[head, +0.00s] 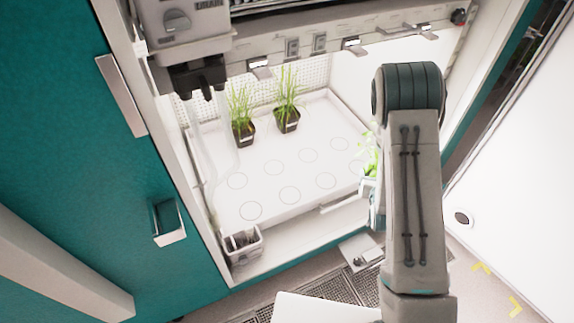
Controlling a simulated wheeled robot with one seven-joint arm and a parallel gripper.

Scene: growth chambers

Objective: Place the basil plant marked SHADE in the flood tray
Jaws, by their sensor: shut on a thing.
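The flood tray (268,168) is a white tray with ringed spots, inside the open chamber. A leafy green plant (369,160), which looks like the basil, shows at the tray's right front, partly hidden behind my arm. Its pot is mostly hidden and I cannot read any SHADE mark. My gripper (375,206) shows only as a sliver at the left edge of my arm, just below the leaves. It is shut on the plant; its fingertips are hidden. I cannot tell whether the pot is over the tray or touching it.
Two dark pots of grass-like plants (242,130) (287,118) stand at the back of the tray. Several ringed spots in front are empty. A small grey bin (243,245) sits at the chamber's front left corner. A clipped rail (345,40) crosses above.

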